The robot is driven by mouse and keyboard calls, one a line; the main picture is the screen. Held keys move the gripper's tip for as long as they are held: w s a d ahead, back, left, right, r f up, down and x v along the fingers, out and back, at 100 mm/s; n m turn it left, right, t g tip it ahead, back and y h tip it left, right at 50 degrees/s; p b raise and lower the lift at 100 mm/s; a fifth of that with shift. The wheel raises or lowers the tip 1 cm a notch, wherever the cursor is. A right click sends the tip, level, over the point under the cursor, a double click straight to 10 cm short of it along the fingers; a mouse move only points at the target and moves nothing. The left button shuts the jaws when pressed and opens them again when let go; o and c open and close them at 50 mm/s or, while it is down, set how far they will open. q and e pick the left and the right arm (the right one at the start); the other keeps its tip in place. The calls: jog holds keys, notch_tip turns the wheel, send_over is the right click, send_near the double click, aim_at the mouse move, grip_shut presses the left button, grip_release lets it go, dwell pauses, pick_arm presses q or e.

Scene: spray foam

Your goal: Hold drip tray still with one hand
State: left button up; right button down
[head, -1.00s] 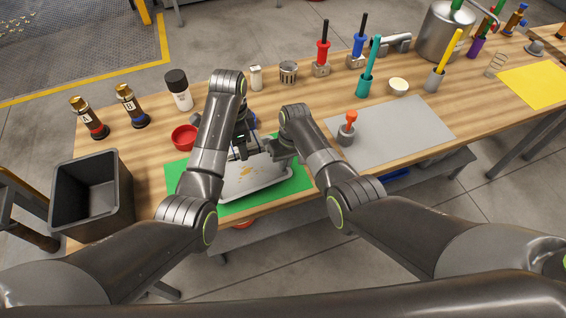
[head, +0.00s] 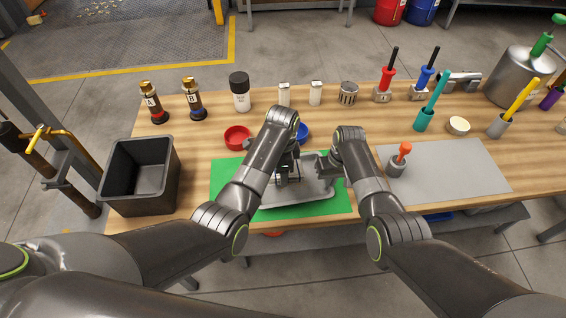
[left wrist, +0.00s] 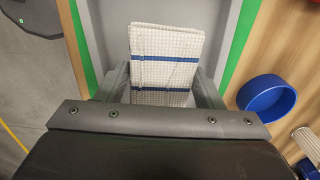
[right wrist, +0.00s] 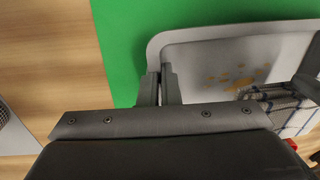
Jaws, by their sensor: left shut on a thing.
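The grey drip tray (head: 312,194) lies on a green mat (head: 228,176) near the front edge of the bench. Amber stains show on its floor in the right wrist view (right wrist: 200,62). My right gripper (head: 328,170) is at the tray's right side; in the right wrist view its fingers (right wrist: 158,76) are close together with the tray rim between them. My left gripper (head: 288,176) is over the tray, shut on a folded white checked cloth (left wrist: 165,58) with blue stripes. In the head view the arms hide part of the tray and most of the cloth.
A red bowl (head: 237,138) and a blue bowl (left wrist: 267,96) stand behind the tray. A black bin (head: 141,174) is at left. Bottles and tools line the back. A grey mat (head: 455,170) with an orange-handled tool (head: 400,158) lies at right.

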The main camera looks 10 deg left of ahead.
pick_arm(q)
notch_tip(320, 180, down, 3)
jog(key=shift+f, duration=0.15)
jog(key=shift+w+d+f, duration=0.15)
jog(key=shift+d+f, duration=0.25)
jog(key=shift+f, duration=0.3)
jog(key=shift+c, duration=0.6)
jog(key=shift+w+d, duration=0.25)
jog(key=shift+d, duration=0.5)
jog(key=shift+w+d, duration=0.25)
jog(key=shift+d, duration=0.45)
jog(key=a, duration=0.1)
jog(key=s+a, duration=0.1)
jog(key=a, duration=0.1)
jog(key=shift+a, duration=0.2)
jog(key=shift+s+a+r, duration=0.15)
jog(key=shift+a, duration=0.05)
jog(key=shift+r, duration=3.95)
jog(key=shift+f, duration=0.2)
